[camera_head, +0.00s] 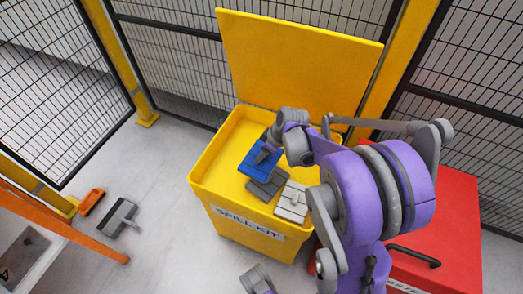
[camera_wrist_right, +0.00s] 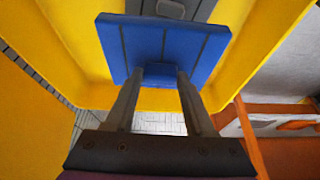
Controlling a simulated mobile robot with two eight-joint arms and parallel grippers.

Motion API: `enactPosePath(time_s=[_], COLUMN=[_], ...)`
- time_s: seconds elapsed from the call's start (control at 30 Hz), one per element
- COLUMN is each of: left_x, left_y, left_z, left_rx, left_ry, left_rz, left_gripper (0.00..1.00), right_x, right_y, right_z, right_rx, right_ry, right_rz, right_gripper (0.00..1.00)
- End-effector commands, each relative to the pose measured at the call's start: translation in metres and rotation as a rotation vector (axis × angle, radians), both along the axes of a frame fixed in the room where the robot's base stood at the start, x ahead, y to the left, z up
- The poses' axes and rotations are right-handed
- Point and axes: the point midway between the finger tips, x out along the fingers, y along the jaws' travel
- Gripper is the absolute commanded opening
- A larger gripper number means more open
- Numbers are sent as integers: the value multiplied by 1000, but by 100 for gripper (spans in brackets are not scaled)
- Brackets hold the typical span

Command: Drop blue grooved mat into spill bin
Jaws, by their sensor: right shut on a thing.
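The blue grooved mat (camera_head: 260,158) is in my right gripper (camera_head: 271,146), over the open yellow spill bin (camera_head: 228,228) labelled "SPILL KIT". In the right wrist view the blue mat (camera_wrist_right: 210,45) spans the ends of the two fingers, and the gripper (camera_wrist_right: 160,74) is shut on its near side. The bin's yellow wall (camera_wrist_right: 70,45) shows around the mat. In the head view the mat appears inside the rim outline; its exact height cannot be told. A grey part at the bottom edge looks like my left gripper (camera_head: 257,280); its jaws are unclear.
Inside the bin lie a dark grey piece (camera_head: 266,187) and a light grey piece (camera_head: 291,203). The yellow lid (camera_head: 300,65) stands open behind. A red bin (camera_head: 455,210) is at right. An orange item (camera_head: 91,202) and a grey tool (camera_head: 118,217) lie on the floor.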

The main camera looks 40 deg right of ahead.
Motion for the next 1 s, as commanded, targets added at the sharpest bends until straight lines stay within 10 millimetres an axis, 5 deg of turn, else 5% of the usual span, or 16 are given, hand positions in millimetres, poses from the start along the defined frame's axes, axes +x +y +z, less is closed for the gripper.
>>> enactPosePath(time_s=[0.37, 0.4, 0.6, 1.0], left_x=[1, 1, 1, 0], left_y=[0, 0, 0, 0], left_z=[-11, -11, -11, -6], left_rx=[0, 0, 0, 0], left_ry=[4, 4, 4, 2], left_rz=[0, 0, 0, 0], left_gripper=[50, 50, 50, 50], right_x=[0, 0, 0, -3], right_y=[0, 0, 0, -2], right_z=[-11, -11, -11, -1], right_rx=[0, 0, 0, 0], right_ry=[0, 0, 0, -1], right_rz=[-1, -1, -1, -2], right_gripper=[0, 56, 89, 89])
